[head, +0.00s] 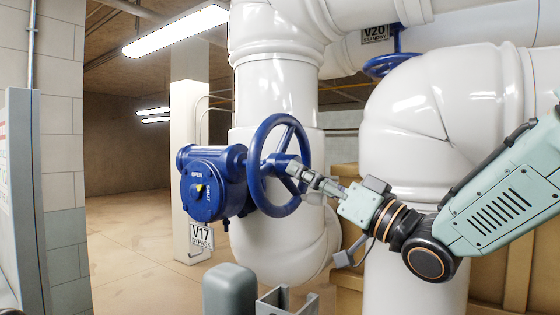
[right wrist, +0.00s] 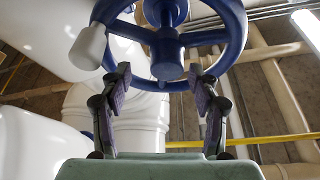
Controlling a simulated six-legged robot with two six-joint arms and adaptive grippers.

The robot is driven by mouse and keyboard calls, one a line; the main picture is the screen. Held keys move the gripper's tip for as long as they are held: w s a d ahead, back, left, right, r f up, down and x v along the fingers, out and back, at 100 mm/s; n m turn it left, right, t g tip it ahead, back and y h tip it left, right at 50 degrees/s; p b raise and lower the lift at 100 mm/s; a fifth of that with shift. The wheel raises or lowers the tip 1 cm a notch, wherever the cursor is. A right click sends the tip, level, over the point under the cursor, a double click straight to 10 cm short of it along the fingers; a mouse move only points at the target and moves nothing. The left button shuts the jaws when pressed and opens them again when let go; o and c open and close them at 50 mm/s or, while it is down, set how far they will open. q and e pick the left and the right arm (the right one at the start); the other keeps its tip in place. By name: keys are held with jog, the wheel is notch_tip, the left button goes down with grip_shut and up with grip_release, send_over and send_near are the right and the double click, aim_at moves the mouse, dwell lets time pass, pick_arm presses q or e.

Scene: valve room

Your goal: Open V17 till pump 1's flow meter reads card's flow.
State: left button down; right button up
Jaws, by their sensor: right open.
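The V17 valve has a blue handwheel (head: 264,190) on a blue gearbox (head: 205,185) with OPEN and SHUT marks and a small yellow pointer. Its tag (head: 201,237) reads V17 BYPASS. My right gripper (head: 303,172) reaches in from the right, close to the wheel's near side. In the right wrist view the gripper (right wrist: 159,82) is open, its two fingers pointing at the wheel's hub and lower rim (right wrist: 222,65). I cannot tell whether they touch it. A pale knob (right wrist: 88,46) sits at the rim's left. My left gripper, the flow meter and the card are not seen.
Large white pipes (head: 277,95) stand behind and right of the wheel. A second blue wheel (head: 388,66) with a V20 STANDBY tag (head: 374,34) is higher up. A grey post (head: 229,290) stands below. A panel (head: 24,190) is at left; open floor (head: 130,240) lies beyond.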

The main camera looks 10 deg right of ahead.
aim_at(281, 155)
jog(key=p+x, duration=0.2)
jog(key=x, duration=0.5)
jog(key=shift+a+r, duration=0.1)
jog(key=shift+a, duration=0.15)
jog(key=shift+s+r, duration=0.25)
jog(key=shift+s, duration=0.1)
jog(key=shift+s+d+r, duration=0.15)
jog(key=shift+s+r, duration=0.05)
jog(key=shift+s, duration=0.35)
jog(key=shift+w+f, duration=0.3)
jog(key=shift+w, duration=0.45)
jog(key=c, duration=0.4)
jog(key=shift+w, duration=0.1)
jog(key=shift+c, duration=1)
jog(key=shift+s+a, duration=0.25)
jog(key=shift+a, duration=0.05)
jog(key=shift+c, duration=1.4)
pick_arm(q)
jog(key=shift+s+r, duration=0.2)
jog(key=shift+r, duration=0.35)
jog(key=shift+s+r, duration=0.15)
jog(key=shift+r, duration=0.4)
pick_arm(e)
jog(key=shift+d, duration=0.1)
grip_shut()
